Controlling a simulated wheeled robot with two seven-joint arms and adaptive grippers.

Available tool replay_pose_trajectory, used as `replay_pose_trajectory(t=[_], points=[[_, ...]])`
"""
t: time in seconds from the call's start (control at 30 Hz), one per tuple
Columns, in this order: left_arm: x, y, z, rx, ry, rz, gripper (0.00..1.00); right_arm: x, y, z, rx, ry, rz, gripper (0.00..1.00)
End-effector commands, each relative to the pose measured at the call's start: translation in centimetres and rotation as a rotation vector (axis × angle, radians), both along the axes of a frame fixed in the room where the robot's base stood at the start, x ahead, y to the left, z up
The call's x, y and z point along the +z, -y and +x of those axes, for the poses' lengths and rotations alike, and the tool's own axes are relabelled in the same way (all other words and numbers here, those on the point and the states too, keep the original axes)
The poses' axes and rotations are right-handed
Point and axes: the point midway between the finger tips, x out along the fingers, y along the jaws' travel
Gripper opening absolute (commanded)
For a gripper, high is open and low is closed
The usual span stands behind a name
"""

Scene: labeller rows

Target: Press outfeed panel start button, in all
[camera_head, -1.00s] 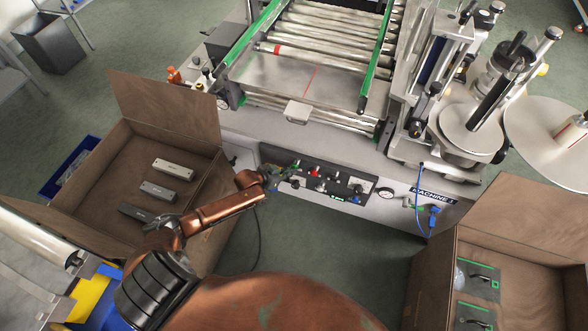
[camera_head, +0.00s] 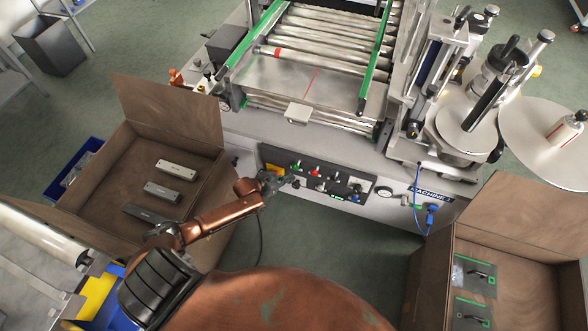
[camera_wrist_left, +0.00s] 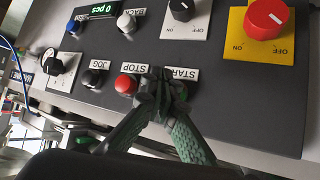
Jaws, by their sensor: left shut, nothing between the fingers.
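The outfeed panel (camera_head: 340,178) is a dark plate on the front of the machine. Its small green button (camera_head: 296,164) sits left of the red STOP button (camera_head: 317,173). In the left wrist view the panel (camera_wrist_left: 215,100) appears with inverted labels, with the red STOP button (camera_wrist_left: 126,84) beside the START label (camera_wrist_left: 181,73). My left gripper (camera_head: 284,180) is shut and empty at the panel's left end. Contact cannot be told. My right gripper is not in view.
A red knob on a yellow plate (camera_wrist_left: 266,18) and a black knob (camera_wrist_left: 182,9) stand out from the panel. An open carton (camera_head: 105,190) is left of my arm, another (camera_head: 520,235) at right. A blue cable (camera_head: 417,195) hangs right of the panel. Floor below is clear.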

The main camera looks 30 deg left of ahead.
Motion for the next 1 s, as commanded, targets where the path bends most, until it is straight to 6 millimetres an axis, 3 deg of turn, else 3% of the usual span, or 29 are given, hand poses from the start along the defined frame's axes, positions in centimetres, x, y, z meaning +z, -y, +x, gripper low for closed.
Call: replay_pose_trajectory(t=[0.37,1.0], points=[[0.3,0.8,-3.2,0.0,0.0,0.001,0.0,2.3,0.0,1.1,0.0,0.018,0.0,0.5],[0.1,0.8,-3.3,-0.001,0.0,0.001,0.0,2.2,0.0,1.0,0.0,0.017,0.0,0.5]])
